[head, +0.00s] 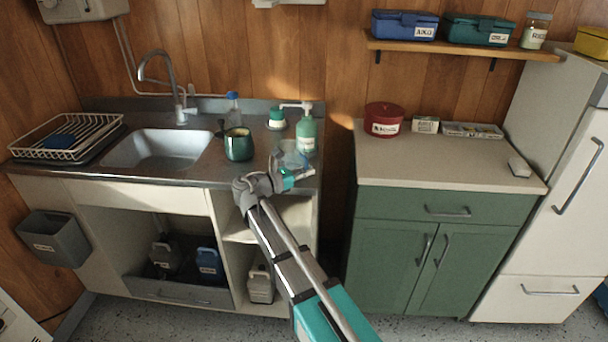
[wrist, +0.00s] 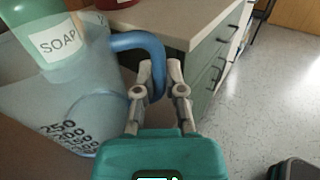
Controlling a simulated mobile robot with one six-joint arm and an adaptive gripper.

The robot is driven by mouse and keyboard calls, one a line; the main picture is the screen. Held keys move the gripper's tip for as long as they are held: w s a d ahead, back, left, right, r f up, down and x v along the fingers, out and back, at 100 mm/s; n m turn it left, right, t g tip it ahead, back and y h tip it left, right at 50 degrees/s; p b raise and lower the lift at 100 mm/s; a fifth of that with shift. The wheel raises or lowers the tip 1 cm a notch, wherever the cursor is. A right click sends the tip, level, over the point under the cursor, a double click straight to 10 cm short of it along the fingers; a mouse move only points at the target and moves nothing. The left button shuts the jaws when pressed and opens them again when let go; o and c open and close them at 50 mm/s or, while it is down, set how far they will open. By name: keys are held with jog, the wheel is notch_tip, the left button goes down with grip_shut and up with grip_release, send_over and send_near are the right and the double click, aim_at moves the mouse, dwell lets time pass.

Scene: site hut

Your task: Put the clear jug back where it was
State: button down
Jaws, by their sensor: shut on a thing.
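The clear jug (wrist: 85,95) has a blue handle and dark volume marks, and it fills the left of the wrist view. In the head view the jug (head: 290,154) is at the right end of the sink counter, in front of the soap bottle and partly hidden by my gripper. My gripper (wrist: 160,72) is shut on the jug's blue handle (wrist: 140,42); it also shows in the head view (head: 309,172). I cannot tell whether the jug's base touches the counter.
The green soap bottle (head: 306,134) stands close behind the jug. A dark green mug (head: 238,145) and a blue-capped bottle (head: 233,108) stand to the left, beside the sink (head: 160,148). The green cabinet's worktop (head: 440,160) is mostly clear across a gap.

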jog(key=shift+f, duration=0.2)
jog(key=c, duration=0.7)
grip_release()
jog(key=shift+r, duration=0.1)
jog(key=shift+c, duration=0.2)
jog(key=shift+r, duration=0.15)
jog(key=v, duration=1.2)
